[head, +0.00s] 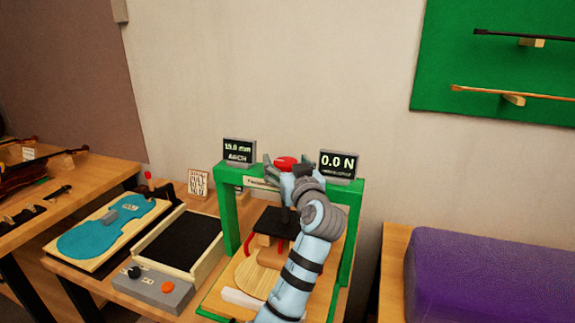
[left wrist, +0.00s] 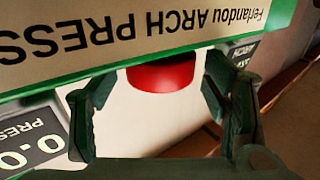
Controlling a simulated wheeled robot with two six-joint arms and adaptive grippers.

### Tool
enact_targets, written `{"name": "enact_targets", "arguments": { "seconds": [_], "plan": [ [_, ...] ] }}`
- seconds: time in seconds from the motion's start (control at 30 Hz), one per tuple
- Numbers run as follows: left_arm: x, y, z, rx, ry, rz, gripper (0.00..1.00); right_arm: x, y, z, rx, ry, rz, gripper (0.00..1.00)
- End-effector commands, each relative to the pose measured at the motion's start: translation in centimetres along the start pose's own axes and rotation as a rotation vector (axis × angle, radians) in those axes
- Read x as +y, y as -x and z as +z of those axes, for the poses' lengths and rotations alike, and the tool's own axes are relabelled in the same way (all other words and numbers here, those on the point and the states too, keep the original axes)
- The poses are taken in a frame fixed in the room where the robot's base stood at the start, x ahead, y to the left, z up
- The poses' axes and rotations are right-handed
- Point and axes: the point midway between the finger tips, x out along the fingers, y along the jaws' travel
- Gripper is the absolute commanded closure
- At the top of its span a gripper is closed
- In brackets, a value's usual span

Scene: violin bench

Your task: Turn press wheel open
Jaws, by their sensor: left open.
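The green arch press (head: 228,222) stands on the bench, with a red press wheel (head: 286,161) at the top of its crossbar. In the left wrist view the red wheel (left wrist: 162,75) shows partly, its upper part hidden behind the press's label plate (left wrist: 140,28). My left gripper (head: 287,166) is at the crossbar, right by the wheel. In the left wrist view its two fingers (left wrist: 148,85) are open, one on each side of the wheel, with visible gaps. My right gripper is in neither view.
Two displays flank the wheel: one reads 15.0 mm ARCH (head: 239,151), the other 0.0 N (head: 339,165). A black-topped tray (head: 181,240), a grey control box (head: 153,290) and a blue violin-shaped form (head: 110,228) lie left. A purple cloth (head: 490,280) lies right.

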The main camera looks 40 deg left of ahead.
Motion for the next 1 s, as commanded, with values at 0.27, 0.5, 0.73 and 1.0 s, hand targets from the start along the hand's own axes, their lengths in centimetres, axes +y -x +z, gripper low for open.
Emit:
{"name": "enact_targets", "arguments": {
  "seconds": [0.27, 0.5, 0.73, 1.0],
  "plan": [
    [0.0, 0.1, -5.4, 0.004, 0.006, 0.000, 0.31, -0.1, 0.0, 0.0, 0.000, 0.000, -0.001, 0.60],
    [0.1, 0.0, -9.7, 0.000, 0.002, 0.000, 0.31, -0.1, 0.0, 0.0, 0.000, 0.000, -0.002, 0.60],
    [0.0, 0.0, -10.0, 0.000, 0.000, 0.000, 0.31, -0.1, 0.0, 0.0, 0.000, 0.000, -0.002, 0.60],
    [0.0, 0.0, -9.9, 0.000, 0.000, 0.000, 0.31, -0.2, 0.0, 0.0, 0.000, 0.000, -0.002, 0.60]
  ]
}}
